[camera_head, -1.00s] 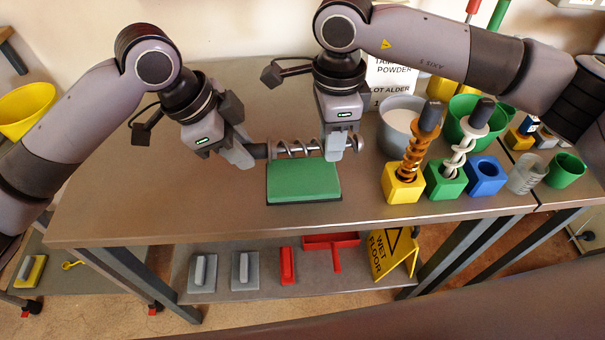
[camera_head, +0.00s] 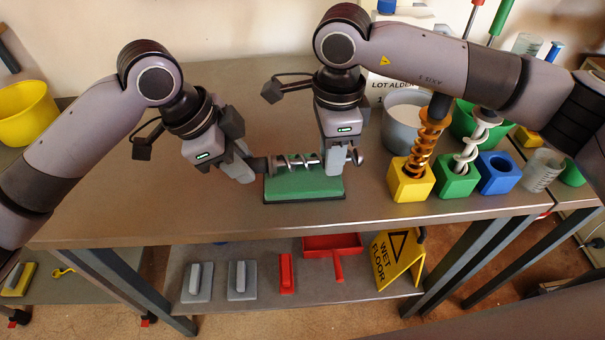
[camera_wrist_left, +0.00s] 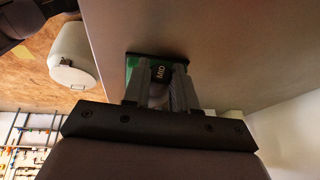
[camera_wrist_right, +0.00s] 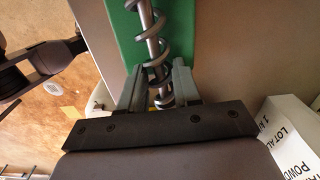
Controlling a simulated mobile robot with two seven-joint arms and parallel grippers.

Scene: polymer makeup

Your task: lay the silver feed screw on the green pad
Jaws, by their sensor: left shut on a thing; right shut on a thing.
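The silver feed screw (camera_head: 297,160) lies level across the green pad (camera_head: 303,185), spanning it from left to right. I cannot tell whether it touches the pad or hangs just above it. My left gripper (camera_head: 252,170) is shut on the dark shank at its left end. My right gripper (camera_head: 340,162) is shut on the screw near its right end. In the right wrist view, the screw (camera_wrist_right: 152,32) runs along the green pad (camera_wrist_right: 122,30) between the fingers. In the left wrist view, a dark end marked "MID" (camera_wrist_left: 160,72) shows between the fingers.
To the right stand a yellow block (camera_head: 408,182) with an orange screw, a green block (camera_head: 454,180) with a white screw, and an empty blue block (camera_head: 497,175). A grey bucket (camera_head: 400,115) stands behind them. The table (camera_head: 150,205) left of the pad is clear.

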